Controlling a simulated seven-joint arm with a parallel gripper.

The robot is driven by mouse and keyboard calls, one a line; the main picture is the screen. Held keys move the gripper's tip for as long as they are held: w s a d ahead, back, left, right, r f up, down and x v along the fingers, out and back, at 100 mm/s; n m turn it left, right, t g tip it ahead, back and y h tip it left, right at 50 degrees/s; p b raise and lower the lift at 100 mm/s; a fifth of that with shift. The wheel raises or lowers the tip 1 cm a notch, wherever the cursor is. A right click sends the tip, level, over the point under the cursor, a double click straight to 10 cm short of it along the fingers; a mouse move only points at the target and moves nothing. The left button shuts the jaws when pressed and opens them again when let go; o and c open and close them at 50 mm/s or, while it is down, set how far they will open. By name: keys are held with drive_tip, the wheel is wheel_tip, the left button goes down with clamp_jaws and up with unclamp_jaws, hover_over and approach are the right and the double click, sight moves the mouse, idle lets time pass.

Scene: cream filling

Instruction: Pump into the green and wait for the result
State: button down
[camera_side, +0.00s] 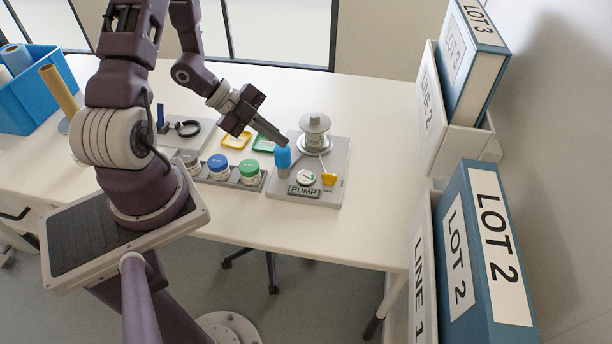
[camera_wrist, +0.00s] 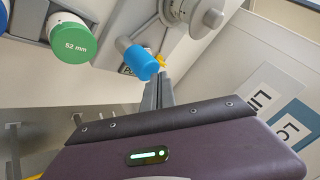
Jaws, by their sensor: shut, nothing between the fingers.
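The pump station, with a round metal top (camera_side: 314,124), a dial gauge (camera_side: 306,177), a yellow part (camera_side: 328,179) and a PUMP label (camera_side: 303,191), stands on a grey base. A blue-capped part (camera_side: 282,158) rises at its left side and also shows in the wrist view (camera_wrist: 141,62). A green-lidded jar (camera_side: 249,169) sits in a dark rack; its lid reads 52 mm in the wrist view (camera_wrist: 68,42). My gripper (camera_side: 286,146) is shut and empty, its fingertips close to the blue cap; contact cannot be told. The fingers also show in the wrist view (camera_wrist: 163,76).
Blue-lidded (camera_side: 218,164) and grey-lidded (camera_side: 188,158) jars share the rack. Yellow (camera_side: 237,140) and green (camera_side: 265,143) trays lie behind it. A stand with a black ring (camera_side: 188,128) is farther left. Binders (camera_side: 478,60) stand at the right. The table's right end is clear.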

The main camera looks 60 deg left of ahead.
sight(277, 148)
drive_tip(key=shift+f, duration=0.9)
idle(0.6)
drive_tip(key=shift+r, duration=1.6)
drive_tip(key=shift+r, duration=3)
wheel_tip(277, 148, down, 6)
drive_tip(key=shift+f, duration=0.1)
idle(1.5)
